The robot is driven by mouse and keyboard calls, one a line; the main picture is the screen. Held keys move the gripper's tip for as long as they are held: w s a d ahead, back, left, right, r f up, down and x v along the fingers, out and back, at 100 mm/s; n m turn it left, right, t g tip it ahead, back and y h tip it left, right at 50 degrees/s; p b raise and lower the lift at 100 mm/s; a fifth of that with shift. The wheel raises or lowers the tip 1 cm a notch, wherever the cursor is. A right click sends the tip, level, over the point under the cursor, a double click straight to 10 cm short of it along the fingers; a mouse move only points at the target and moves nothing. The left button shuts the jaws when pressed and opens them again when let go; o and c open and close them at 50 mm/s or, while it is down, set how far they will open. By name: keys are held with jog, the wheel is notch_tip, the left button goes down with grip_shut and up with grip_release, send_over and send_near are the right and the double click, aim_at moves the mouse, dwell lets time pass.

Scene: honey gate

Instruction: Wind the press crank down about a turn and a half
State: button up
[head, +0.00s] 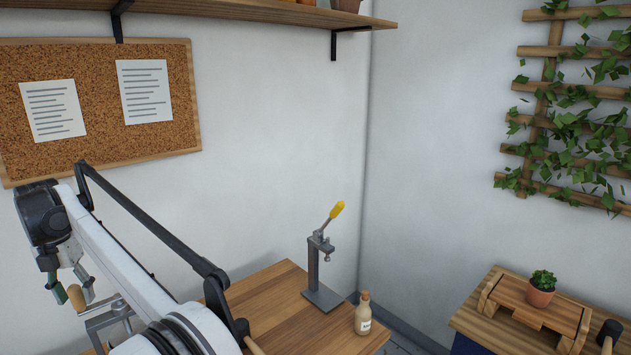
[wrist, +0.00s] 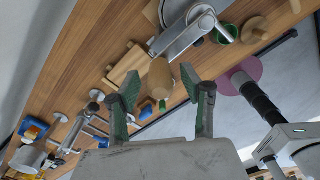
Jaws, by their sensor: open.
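The press crank shows in the wrist view as a grey metal arm (wrist: 188,38) with a tan wooden knob (wrist: 160,74) at its near end. My gripper (wrist: 161,88) is open, with a green-padded finger on either side of the knob in that view. I cannot tell whether either finger touches it. In the head view my gripper (head: 68,284) hangs at the lower left, with the wooden knob (head: 77,297) at its fingers and the grey crank arm (head: 108,317) just below. The press body is mostly hidden by my arm.
A wooden bench (head: 285,320) carries a stand with a yellow-handled lever (head: 336,210) and a small labelled bottle (head: 363,314). A corkboard (head: 105,105) hangs behind my arm. A second table (head: 500,325) with a potted plant (head: 541,288) stands at right.

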jog(key=shift+r+p, duration=3)
jog(key=shift+r, duration=0.35)
